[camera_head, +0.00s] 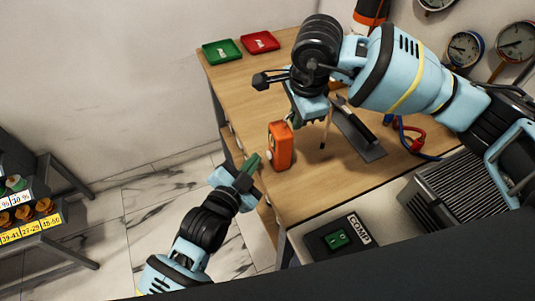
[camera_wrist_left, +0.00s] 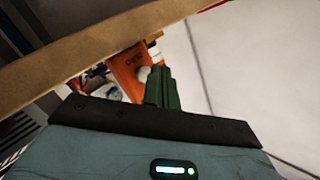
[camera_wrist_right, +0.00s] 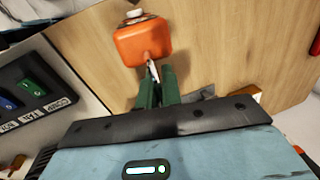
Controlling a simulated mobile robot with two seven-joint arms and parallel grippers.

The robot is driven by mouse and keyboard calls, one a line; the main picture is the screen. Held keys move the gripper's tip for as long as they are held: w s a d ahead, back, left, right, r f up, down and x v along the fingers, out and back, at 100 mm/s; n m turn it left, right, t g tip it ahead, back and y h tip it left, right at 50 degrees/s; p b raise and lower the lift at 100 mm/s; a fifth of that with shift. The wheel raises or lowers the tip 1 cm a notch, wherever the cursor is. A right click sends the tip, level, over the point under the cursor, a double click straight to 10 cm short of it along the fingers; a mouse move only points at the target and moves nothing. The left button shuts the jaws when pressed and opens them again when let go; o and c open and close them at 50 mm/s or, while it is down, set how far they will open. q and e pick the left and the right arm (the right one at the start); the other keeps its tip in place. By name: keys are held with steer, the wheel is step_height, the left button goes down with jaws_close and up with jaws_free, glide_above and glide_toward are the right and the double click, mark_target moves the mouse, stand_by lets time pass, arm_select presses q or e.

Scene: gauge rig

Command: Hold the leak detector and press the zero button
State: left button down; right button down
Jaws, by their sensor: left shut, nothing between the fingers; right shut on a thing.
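The orange leak detector (camera_head: 281,146) is upright near the table's left edge, with a pale round button on its left side. My right gripper (camera_head: 294,118) is above it, shut on its upper part. In the right wrist view the green fingertips (camera_wrist_right: 155,78) meet at a thin pale piece by the orange body (camera_wrist_right: 143,42). My left gripper (camera_head: 248,172) is shut and empty, left of and below the detector. In the left wrist view its fingers (camera_wrist_left: 164,86) are close to the pale button (camera_wrist_left: 143,74); I cannot tell whether they touch.
The wooden table (camera_head: 300,190) has a green tray (camera_head: 222,52) and a red tray (camera_head: 260,42) at the back. A dark flat plate (camera_head: 360,135) lies right of the detector. A box with a green switch (camera_head: 337,240) is in front. Shelves (camera_head: 30,215) stand at far left.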

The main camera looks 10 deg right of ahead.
arm_select(q)
steer(key=a, duration=0.5)
steer(key=shift+s, duration=0.35)
stand_by(0.7)
arm_select(e)
steer(key=c, duration=1.5)
jaws_free()
step_height(320, 180, up, 12)
steer(key=s, duration=0.2)
steer(key=shift+s+d, duration=0.15)
steer(key=shift+f, duration=0.1)
